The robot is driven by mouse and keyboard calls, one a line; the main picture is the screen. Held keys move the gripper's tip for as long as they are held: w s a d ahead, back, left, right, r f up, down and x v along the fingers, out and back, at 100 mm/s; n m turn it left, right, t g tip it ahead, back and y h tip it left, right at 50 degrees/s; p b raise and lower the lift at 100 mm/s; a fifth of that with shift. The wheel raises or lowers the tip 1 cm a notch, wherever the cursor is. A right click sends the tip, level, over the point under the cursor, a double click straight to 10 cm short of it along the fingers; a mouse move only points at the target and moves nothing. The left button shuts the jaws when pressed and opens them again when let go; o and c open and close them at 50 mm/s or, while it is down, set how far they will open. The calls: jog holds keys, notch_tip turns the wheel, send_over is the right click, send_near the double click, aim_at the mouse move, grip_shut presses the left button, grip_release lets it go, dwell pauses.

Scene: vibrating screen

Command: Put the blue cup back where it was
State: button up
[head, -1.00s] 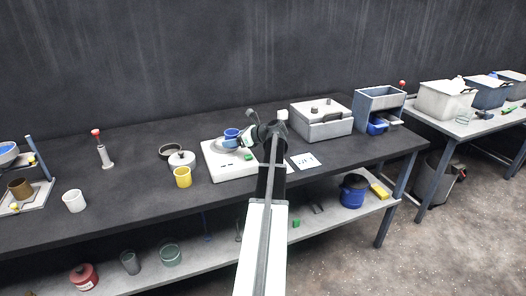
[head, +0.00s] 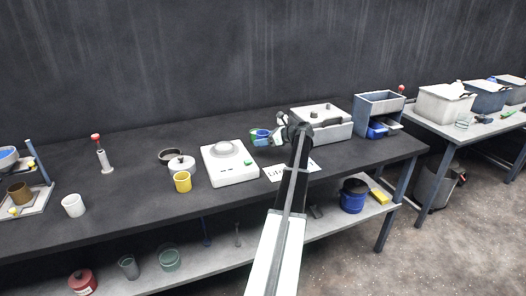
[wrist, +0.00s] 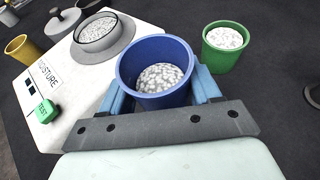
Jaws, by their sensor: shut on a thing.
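The blue cup (wrist: 155,72), partly filled with white granules, is held between the blue fingers of my gripper (wrist: 160,92) in the wrist view. In the head view the blue cup (head: 262,133) is right of the white moisture tester (head: 232,175), and my gripper (head: 275,139) is beside it. The tester's round pan (wrist: 98,34) holds white granules. A green cup (wrist: 226,46), also with white granules, stands on the dark bench right of the blue cup in the wrist view. I cannot tell whether the blue cup touches the bench.
A yellow cup (head: 182,182) and a lidded pot (head: 181,163) stand left of the tester. A grey lidded box (head: 323,130) and a blue-grey frame (head: 381,104) are to the right. A white label card (head: 274,173) lies under my arm. The bench (head: 125,165) has bare room.

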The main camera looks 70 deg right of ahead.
aim_at(263, 155)
jog(key=shift+f, duration=2.65)
jog(key=shift+f, duration=0.15)
jog(key=o, duration=1.1)
jog(key=v, duration=1.2)
jog(key=shift+r, duration=0.2)
